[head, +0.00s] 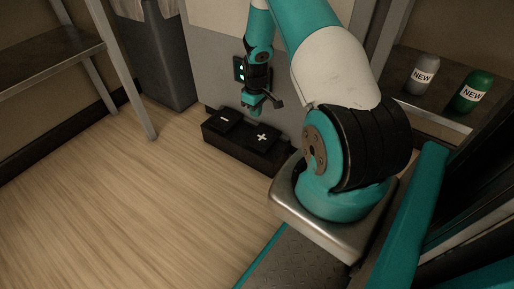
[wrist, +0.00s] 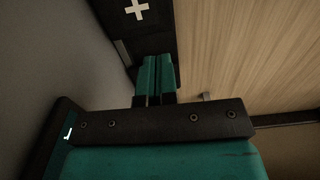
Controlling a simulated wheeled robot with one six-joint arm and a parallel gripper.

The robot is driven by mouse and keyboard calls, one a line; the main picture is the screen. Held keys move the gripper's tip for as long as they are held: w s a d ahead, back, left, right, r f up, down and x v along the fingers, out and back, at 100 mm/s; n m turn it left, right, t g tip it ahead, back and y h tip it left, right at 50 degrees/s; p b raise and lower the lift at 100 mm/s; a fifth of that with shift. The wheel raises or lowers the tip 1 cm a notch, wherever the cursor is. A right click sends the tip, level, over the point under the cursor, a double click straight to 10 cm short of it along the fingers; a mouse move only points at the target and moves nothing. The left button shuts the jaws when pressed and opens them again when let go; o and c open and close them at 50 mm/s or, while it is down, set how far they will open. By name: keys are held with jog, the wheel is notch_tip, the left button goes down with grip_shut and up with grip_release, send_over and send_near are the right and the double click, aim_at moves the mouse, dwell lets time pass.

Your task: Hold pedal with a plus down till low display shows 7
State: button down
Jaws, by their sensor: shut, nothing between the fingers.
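The black pedal box (head: 240,146) stands on the floor against the grey cabinet. It carries a plus pedal (head: 262,138) on the right and a minus pedal (head: 223,120) on the left. The plus mark (wrist: 137,10) shows at the top of the wrist view. My gripper (head: 256,111) is shut and empty, above and behind the pedals; its closed fingers (wrist: 158,76) also show in the wrist view. I cannot tell any contact with a pedal. A small lit display (head: 240,69) is on the cabinet front, partly hidden by my arm; its digit is unreadable.
A grey bin (head: 158,60) and a metal table (head: 50,60) stand at the left. A shelf at the right holds a grey bottle (head: 422,75) and a green bottle (head: 473,92), both labelled NEW. The wooden floor (head: 130,200) in front is clear.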

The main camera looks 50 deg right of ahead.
aim_at(257, 143)
jog(key=shift+s+d+f, duration=0.15)
jog(key=shift+d+f, duration=0.1)
jog(key=shift+f, duration=0.25)
notch_tip(257, 143, down, 14)
jog(key=b, duration=0.8)
jog(key=shift+a, duration=0.1)
